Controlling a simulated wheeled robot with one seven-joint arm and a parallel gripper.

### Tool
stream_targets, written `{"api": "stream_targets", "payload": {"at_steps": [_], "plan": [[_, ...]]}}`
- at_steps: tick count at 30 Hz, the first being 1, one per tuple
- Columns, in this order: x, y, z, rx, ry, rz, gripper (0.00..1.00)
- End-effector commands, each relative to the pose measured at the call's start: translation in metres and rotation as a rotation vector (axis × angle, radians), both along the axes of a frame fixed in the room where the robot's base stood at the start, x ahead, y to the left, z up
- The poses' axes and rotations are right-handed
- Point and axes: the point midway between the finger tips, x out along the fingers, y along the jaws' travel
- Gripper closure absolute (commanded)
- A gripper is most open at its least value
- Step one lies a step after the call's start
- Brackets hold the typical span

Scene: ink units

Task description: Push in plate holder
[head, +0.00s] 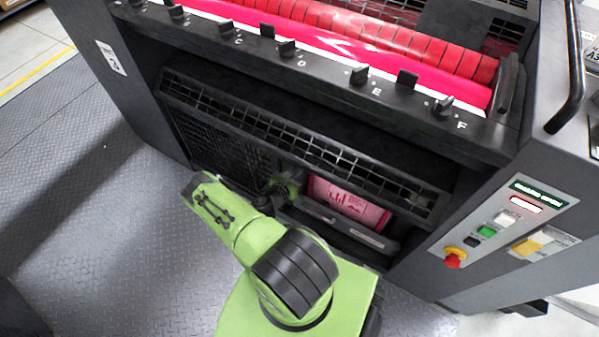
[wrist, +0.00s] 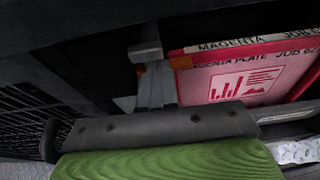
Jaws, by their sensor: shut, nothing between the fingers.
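The plate holder is a dark tray with a pale-labelled front rail (head: 345,232), low in the press opening. It carries a pink magenta plate (head: 345,203), which in the wrist view (wrist: 240,82) shows a printed chart and the words "MAGENTA PLATE". My gripper (head: 270,203) is at the left end of the holder, partly hidden by my own green arm in the head view. In the wrist view the grey fingers (wrist: 150,72) are together and empty, just left of the plate's edge. I cannot tell whether they touch the holder.
A black mesh guard (head: 300,145) spans above the opening. Red and pink rollers (head: 380,40) lie higher up, behind a lettered ledge. A control panel with a red emergency button (head: 454,257) is at the right. The tread-plate floor (head: 80,220) is clear at the left.

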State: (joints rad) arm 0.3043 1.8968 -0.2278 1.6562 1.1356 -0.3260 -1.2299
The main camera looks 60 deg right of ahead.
Motion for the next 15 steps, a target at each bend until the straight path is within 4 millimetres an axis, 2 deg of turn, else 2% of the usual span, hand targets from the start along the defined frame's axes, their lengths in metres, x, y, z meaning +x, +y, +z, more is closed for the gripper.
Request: {"api": "stream_targets", "payload": {"at_steps": [4,15], "plan": [[-0.001,-0.013,-0.001,0.000,0.000,0.000,1.00],[-0.002,-0.019,0.001,-0.002,0.000,0.000,1.00]]}}
